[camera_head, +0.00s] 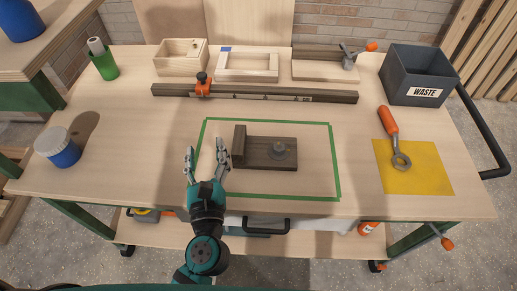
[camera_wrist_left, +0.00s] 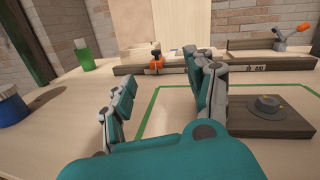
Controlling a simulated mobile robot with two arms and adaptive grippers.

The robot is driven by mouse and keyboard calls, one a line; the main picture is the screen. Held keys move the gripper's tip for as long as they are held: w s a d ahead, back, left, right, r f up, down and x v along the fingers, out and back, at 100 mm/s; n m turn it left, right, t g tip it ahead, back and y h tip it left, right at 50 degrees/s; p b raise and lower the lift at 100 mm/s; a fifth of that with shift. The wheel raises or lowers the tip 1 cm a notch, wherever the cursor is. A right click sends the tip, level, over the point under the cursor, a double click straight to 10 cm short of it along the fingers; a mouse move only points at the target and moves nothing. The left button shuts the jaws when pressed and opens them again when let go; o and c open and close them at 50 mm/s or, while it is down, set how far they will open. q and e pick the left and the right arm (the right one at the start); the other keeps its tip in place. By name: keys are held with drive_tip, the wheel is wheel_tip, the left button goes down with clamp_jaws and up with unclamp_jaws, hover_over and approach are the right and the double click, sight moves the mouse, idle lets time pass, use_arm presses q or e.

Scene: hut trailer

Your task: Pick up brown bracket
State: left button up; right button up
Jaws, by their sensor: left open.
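The brown bracket (camera_head: 264,149) lies inside the green tape rectangle (camera_head: 334,178) on the workbench. It has a flat dark-brown base, a raised block at its left end and a round grey knob on top. It also shows at the right of the left wrist view (camera_wrist_left: 262,120), its left end hidden behind a finger. My left gripper (camera_head: 206,152) is open and empty, just left of the bracket's raised block, at the left edge of the tape. Its spread fingers show in the left wrist view (camera_wrist_left: 160,95). My right gripper is not in view.
A long dark rail with an orange clamp (camera_head: 203,86) lies behind the tape. A waste bin (camera_head: 418,76) and an orange-handled wrench (camera_head: 392,135) on a yellow mat (camera_head: 415,182) are at right. A blue jar (camera_head: 58,147) and green cup (camera_head: 104,64) stand at left.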

sight(237, 157)
use_arm(q)
drive_tip(key=d+f+m+h, duration=0.1)
drive_tip(key=d+f, duration=0.1)
drive_tip(key=s+d+f+m+h, duration=0.1)
drive_tip(key=f, duration=0.1)
drive_tip(key=s+d+f+m, duration=0.1)
drive_tip(key=d+f, duration=0.1)
drive_tip(key=shift+s+d+m+g+h, duration=0.25)
drive_tip(key=shift+d+m+g+h, duration=0.05)
drive_tip(key=shift+m+h, duration=0.1)
drive_tip(key=w, duration=0.5)
drive_tip(key=shift+w+d+f, duration=0.1)
drive_tip(key=shift+d+f, duration=0.05)
drive_tip(key=shift+d, duration=0.05)
drive_tip(key=shift+w+f, duration=0.1)
drive_tip(key=shift+w, duration=3.1)
clamp_jaws()
